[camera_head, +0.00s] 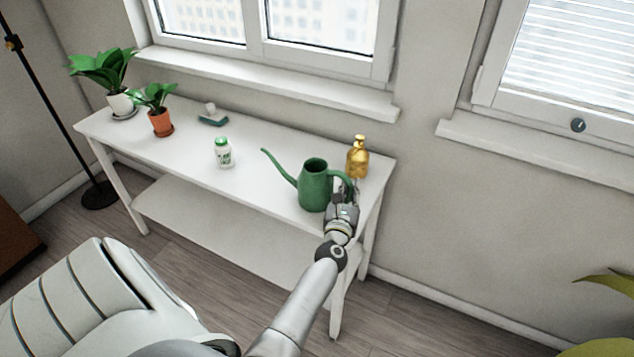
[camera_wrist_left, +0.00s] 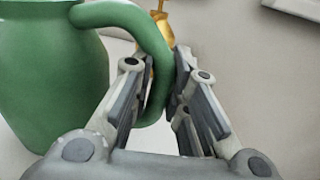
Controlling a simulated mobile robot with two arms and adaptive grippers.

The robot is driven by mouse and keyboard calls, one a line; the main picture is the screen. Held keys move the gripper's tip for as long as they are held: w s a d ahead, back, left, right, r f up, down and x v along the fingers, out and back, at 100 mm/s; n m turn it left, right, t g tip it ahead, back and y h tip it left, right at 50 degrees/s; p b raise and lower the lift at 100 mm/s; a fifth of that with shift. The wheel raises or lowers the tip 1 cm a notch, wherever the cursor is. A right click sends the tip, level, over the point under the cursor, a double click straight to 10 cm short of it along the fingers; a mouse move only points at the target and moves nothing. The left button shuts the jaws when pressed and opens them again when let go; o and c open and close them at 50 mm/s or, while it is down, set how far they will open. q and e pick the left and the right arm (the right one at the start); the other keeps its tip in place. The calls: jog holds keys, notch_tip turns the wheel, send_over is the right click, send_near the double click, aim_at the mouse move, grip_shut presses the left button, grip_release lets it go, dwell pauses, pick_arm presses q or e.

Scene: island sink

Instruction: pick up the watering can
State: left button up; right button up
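The green watering can (camera_head: 314,186) stands upright on the white table near its right end, spout pointing left and handle to the right. My left gripper (camera_head: 345,192) is at the handle, reaching in from the front. In the left wrist view the can's body (camera_wrist_left: 45,75) fills the left side, and the curved handle (camera_wrist_left: 155,45) passes between the two fingers of my left gripper (camera_wrist_left: 163,85). The lower handle is partly hidden by the fingers. My right gripper is not in view.
A gold bottle (camera_head: 357,158) stands just behind the handle. A white jar with a green lid (camera_head: 222,153), a small dark green object (camera_head: 212,118) and two potted plants (camera_head: 160,120) (camera_head: 118,92) are on the table (camera_head: 265,187) further left. A window sill (camera_head: 270,85) runs behind it.

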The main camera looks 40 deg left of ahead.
aim_at(350, 180)
pick_arm(q)
grip_shut()
jog(key=shift+r, duration=0.1)
jog(key=shift+r, duration=0.15)
notch_tip(350, 180, up, 3)
jog(key=p, duration=0.2)
jog(key=shift+p, duration=0.4)
jog(key=shift+s+a+r+p, duration=0.15)
jog(key=shift+r+p, duration=0.1)
jog(key=shift+p, duration=0.15)
jog(key=s+a+r+p, duration=0.5)
jog(key=s+r+p, duration=0.3)
jog(key=s, duration=0.4)
jog(key=shift+s+r, duration=0.3)
jog(key=shift+r, duration=0.25)
jog(key=shift+d, duration=0.1)
